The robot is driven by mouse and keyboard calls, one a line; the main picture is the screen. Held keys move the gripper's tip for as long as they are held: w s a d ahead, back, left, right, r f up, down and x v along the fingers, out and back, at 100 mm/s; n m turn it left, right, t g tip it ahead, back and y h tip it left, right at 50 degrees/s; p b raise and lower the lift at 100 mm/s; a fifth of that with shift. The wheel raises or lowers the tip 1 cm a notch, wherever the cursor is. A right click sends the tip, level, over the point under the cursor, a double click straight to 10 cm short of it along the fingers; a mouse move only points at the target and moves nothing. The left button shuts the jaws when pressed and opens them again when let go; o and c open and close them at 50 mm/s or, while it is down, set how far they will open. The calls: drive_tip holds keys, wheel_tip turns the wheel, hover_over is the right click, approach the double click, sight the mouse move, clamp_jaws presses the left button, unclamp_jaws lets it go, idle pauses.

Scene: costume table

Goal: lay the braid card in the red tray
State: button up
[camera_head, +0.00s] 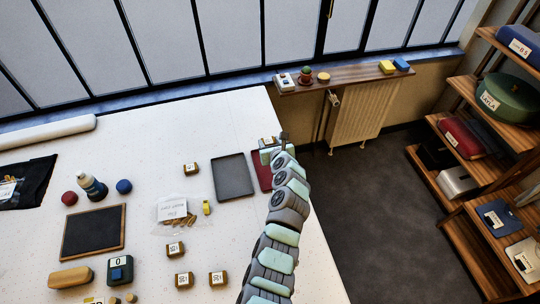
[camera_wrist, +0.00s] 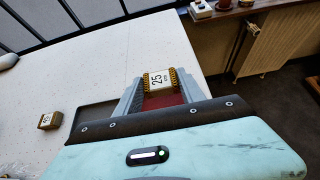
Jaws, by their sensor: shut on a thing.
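My gripper (camera_head: 270,147) is at the table's right edge, over the far part of the red tray (camera_head: 262,172). In the wrist view, the gripper (camera_wrist: 160,84) is shut on a braid card (camera_wrist: 158,80) with a white "25 cm" label and brown-gold braid at its ends. The red tray (camera_wrist: 164,101) shows below the card, between the fingers. The card seems to be above the tray; I cannot tell whether it touches it. In the head view, the card (camera_head: 267,141) is mostly hidden by my gripper, and my arm covers part of the tray.
A grey tray (camera_head: 233,178) lies just left of the red one. Several similar braid cards lie on the table, one (camera_head: 191,169) near the grey tray. A clear bag (camera_head: 181,214) and a dark board (camera_head: 93,232) lie further left. The table (camera_head: 225,120) is clear behind the trays.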

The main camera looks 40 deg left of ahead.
drive_tip(key=shift+f+b, duration=1.15)
drive_tip(key=shift+f, duration=2.25)
drive_tip(key=shift+f, duration=0.15)
drive_tip(key=o, duration=1.3)
drive_tip(key=shift+d+r+p, duration=0.25)
drive_tip(key=shift+r+p, duration=0.05)
drive_tip(key=shift+r, duration=0.15)
drive_tip(key=p+v, duration=0.1)
drive_tip(key=v, duration=1)
drive_tip(key=shift+s+d+p, duration=0.15)
drive_tip(key=shift+s+p, duration=0.05)
drive_tip(key=shift+p, duration=0.1)
drive_tip(key=shift+w+d+f, duration=0.1)
